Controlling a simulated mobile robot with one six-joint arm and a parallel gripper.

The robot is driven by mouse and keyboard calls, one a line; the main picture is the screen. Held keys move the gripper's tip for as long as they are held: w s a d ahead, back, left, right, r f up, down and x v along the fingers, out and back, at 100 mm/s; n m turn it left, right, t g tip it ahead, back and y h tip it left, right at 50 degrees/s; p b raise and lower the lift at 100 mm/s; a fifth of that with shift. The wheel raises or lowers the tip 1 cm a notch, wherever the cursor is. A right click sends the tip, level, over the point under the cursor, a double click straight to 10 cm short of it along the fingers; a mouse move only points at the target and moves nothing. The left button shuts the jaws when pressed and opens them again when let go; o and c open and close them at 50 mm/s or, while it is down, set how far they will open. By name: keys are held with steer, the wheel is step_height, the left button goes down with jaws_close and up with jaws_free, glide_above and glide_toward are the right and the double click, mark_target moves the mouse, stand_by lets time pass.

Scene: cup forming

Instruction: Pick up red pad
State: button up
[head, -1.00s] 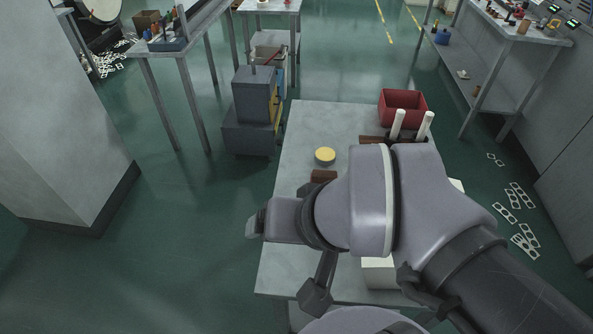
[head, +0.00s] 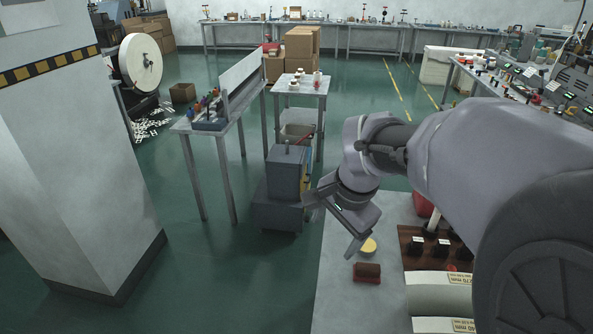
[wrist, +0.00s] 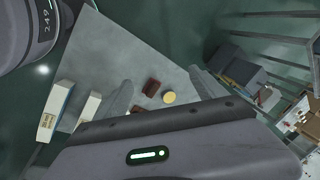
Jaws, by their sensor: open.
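The red pad (head: 367,272) is a small dark red-brown block lying on the grey table, just in front of a yellow disc (head: 369,246). It also shows in the wrist view (wrist: 151,88), between my fingers in the picture, beside the yellow disc (wrist: 169,97). My gripper (head: 334,224) is open and empty, above the table's left edge, up and left of the pad and apart from it. In the wrist view, the two fingers of my gripper (wrist: 162,91) stand wide apart.
A brown board with black knobs (head: 425,246) and pale labelled rolls or boxes (head: 436,295) occupy the table's right. A red bin (head: 421,205) is partly hidden by my arm. The grey table (head: 340,297) is bare at left. A dark grey machine (head: 287,172) stands beyond it.

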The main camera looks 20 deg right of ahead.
steer(key=w+d+f+m+g+p, duration=0.2)
steer(key=w+d+f+m+p, duration=0.25)
steer(key=w+d, duration=0.35)
steer(key=m+g+b, duration=0.1)
steer(key=m+b, duration=0.1)
steer(key=m, duration=0.3)
glide_above(368, 266)
step_height(368, 266, down, 21)
steer(key=shift+s+a+r, duration=0.15)
steer(key=shift+r, duration=0.05)
steer(key=f+b, duration=0.1)
steer(key=f, duration=0.2)
steer(key=f+b, duration=0.1)
steer(key=f, duration=0.2)
steer(key=shift+d+b, duration=0.2)
steer(key=shift+b, duration=0.1)
steer(key=shift+r, duration=0.2)
steer(key=c, duration=1.5)
step_height(368, 266, up, 10)
steer(key=p, duration=0.3)
steer(key=shift+p, duration=0.3)
